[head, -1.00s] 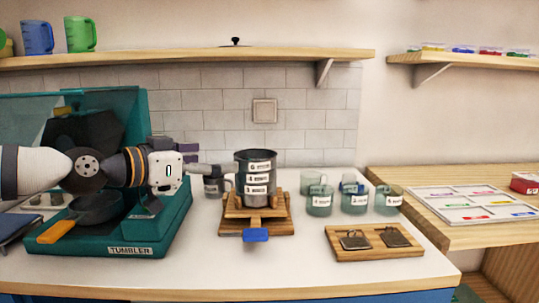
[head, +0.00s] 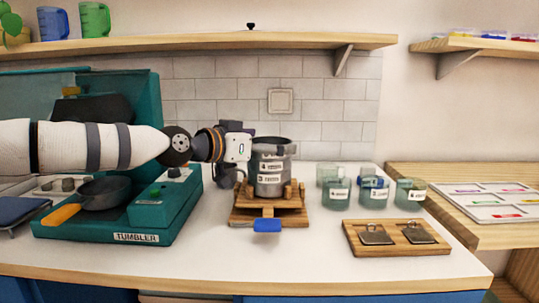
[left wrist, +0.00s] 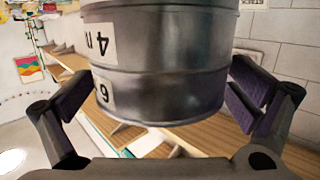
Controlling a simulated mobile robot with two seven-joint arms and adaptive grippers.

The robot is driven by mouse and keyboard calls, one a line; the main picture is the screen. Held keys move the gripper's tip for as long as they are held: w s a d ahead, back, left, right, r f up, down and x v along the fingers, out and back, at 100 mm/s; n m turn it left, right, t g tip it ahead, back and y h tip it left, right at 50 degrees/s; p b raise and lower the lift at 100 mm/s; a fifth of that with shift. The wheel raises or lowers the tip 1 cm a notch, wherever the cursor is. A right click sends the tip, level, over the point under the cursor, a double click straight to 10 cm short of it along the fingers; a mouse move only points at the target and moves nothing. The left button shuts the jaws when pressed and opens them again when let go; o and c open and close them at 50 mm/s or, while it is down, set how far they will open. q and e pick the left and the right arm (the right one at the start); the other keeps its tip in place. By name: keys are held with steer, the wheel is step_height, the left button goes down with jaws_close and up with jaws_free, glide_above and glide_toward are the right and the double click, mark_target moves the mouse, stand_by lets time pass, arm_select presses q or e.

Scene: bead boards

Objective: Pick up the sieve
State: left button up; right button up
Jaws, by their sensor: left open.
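A stack of grey metal sieves (head: 270,180) with white labels stands upright on a wooden stand (head: 241,212) in the head view. My left gripper (head: 272,147) reaches in from the left at the upper part of the stack and partly hides it. In the left wrist view the sieve wall (left wrist: 165,85), with two labels, lies between the two dark finger pads of the left gripper (left wrist: 160,92). The fingers are open, with gaps visible beside the metal. My right gripper is not in view.
A teal tumbler machine (head: 180,215) with a dark pan (head: 105,193) stands left. A dark mug (head: 226,175) is close behind the stack. Several glass cups (head: 336,197) and a wooden board (head: 400,247) stand right.

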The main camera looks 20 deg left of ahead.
arm_select(q)
steer(key=c, duration=1.1)
steer(key=shift+o, duration=0.2)
